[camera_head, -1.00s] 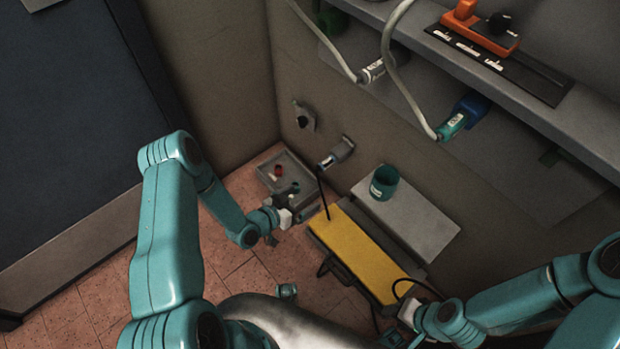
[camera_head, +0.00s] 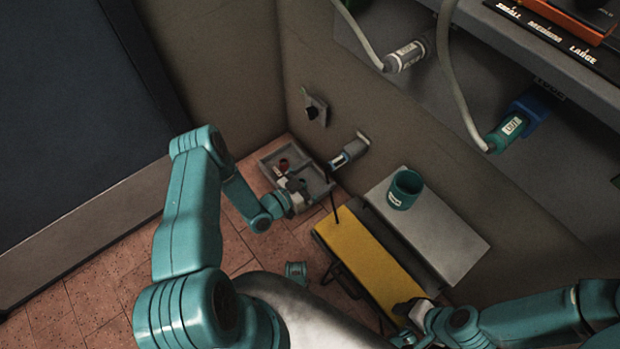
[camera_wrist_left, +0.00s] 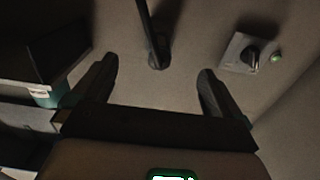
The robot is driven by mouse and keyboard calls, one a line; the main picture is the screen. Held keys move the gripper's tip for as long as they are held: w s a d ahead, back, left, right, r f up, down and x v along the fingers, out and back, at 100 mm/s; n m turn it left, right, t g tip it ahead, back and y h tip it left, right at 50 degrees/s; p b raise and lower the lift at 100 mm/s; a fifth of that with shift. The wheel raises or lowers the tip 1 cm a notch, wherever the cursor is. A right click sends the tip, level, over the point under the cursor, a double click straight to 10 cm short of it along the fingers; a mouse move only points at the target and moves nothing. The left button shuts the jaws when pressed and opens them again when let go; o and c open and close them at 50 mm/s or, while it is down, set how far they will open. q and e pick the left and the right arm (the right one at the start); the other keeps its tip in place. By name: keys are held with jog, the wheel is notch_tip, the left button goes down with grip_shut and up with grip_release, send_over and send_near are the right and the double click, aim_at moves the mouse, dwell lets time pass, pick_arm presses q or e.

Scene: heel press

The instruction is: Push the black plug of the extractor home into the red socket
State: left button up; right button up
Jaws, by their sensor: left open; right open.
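A grey-and-blue connector (camera_head: 348,152) sits at a bracket on the wall, with a dark cable or rod hanging below it. I cannot tell whether it is the extractor's plug, and no red socket can be made out. My left gripper (camera_head: 298,184) is over the grey tray, left of and below that connector. In the left wrist view the left gripper's (camera_wrist_left: 158,68) fingers are apart and empty, with a black rod-like thing (camera_wrist_left: 152,35) beyond them. My right gripper (camera_head: 411,306) is open at the near end of the yellow board, its fingers partly hidden.
A grey tray (camera_head: 318,188) holds small items, one reddish. A teal cup (camera_head: 405,187) stands on a grey box (camera_head: 445,235) beside the yellow board (camera_head: 365,262). A wall switch (camera_head: 314,108) is above the tray. Two cabled plugs hang under the shelf, one in a blue holder (camera_head: 530,113).

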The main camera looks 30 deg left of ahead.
pick_arm(q)
jog(key=b+x, duration=0.1)
jog(key=x, duration=0.4)
jog(key=shift+d+f+b, duration=0.1)
jog(key=shift+b, duration=0.3)
jog(key=shift+w+d, duration=0.15)
jog(key=shift+w, duration=0.45)
grip_shut()
dwell(0.9)
jog(key=shift+p+v, duration=0.35)
jog(key=shift+v, duration=2.2)
